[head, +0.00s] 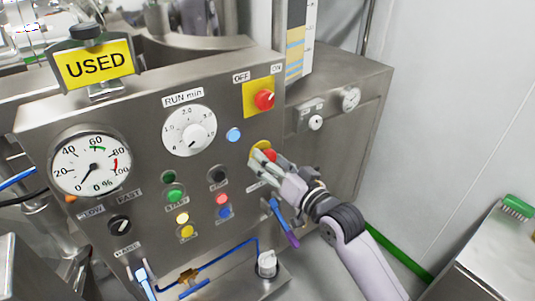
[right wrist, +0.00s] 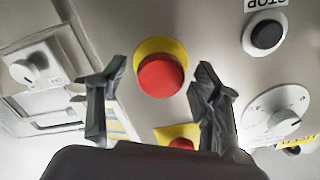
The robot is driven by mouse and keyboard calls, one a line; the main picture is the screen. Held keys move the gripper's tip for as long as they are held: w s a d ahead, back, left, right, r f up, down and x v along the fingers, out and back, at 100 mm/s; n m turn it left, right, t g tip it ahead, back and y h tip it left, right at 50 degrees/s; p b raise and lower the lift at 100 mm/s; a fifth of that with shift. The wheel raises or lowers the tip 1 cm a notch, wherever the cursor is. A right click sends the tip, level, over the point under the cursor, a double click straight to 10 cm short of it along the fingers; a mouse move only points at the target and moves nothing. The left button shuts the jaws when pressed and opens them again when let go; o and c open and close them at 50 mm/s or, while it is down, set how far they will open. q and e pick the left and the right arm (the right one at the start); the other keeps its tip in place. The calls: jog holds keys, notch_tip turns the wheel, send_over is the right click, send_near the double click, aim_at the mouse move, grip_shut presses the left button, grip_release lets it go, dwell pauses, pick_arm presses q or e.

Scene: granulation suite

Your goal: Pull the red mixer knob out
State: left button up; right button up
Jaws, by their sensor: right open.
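The red mushroom knob (head: 269,155) with a yellow ring sits on the steel mixer panel, partly hidden by my right gripper (head: 262,166) in the head view. In the right wrist view the whole red knob (right wrist: 161,76) shows, round and on its yellow ring. My right gripper (right wrist: 162,72) is open, with one finger on each side of the knob in that view. No contact between fingers and knob can be seen. My left gripper is not in view.
A red OFF/ON switch (head: 264,99) on a yellow plate is just above. A run dial (head: 190,131), a black button (head: 218,175), coloured lamps and a gauge (head: 91,163) are on the panel. A blue-purple handle (head: 285,225) hangs below my gripper. A pale wall (head: 450,110) stands at right.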

jog(key=shift+x, duration=0.8)
jog(key=shift+c, duration=0.2)
grip_shut()
